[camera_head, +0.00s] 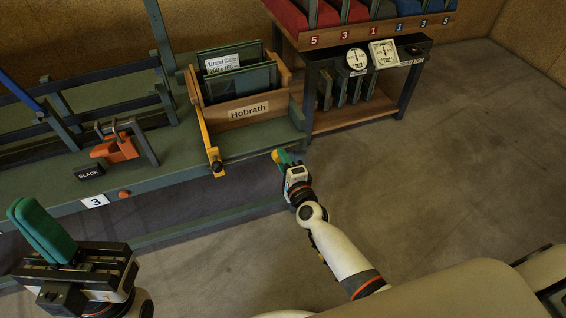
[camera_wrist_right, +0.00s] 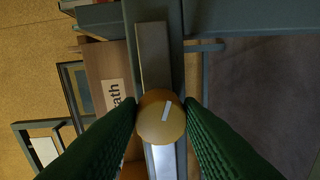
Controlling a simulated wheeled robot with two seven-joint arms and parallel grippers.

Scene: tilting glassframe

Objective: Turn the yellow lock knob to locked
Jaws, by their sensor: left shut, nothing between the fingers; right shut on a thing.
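The yellow lock knob (camera_wrist_right: 161,118) sits between the green fingertips of my right gripper (camera_wrist_right: 163,125) in the right wrist view. A white mark on its round face slants from upper right to lower left. In the head view the knob (camera_head: 276,156) shows as a small yellow end just beyond my right gripper (camera_head: 286,162), at the right front end of the green bench frame. My right gripper is shut on the knob, its fingers on either side. My left gripper (camera_head: 42,228) is shut and empty, at the lower left, away from the bench.
A wooden box labelled Hobrath (camera_head: 248,113) holds dark framed panes. A yellow lever (camera_head: 209,145) stands at its left. An orange clamp (camera_head: 115,148) and a SLACK plate (camera_head: 89,173) are on the bench. A dial rack (camera_head: 370,80) stands behind. Floor at right is clear.

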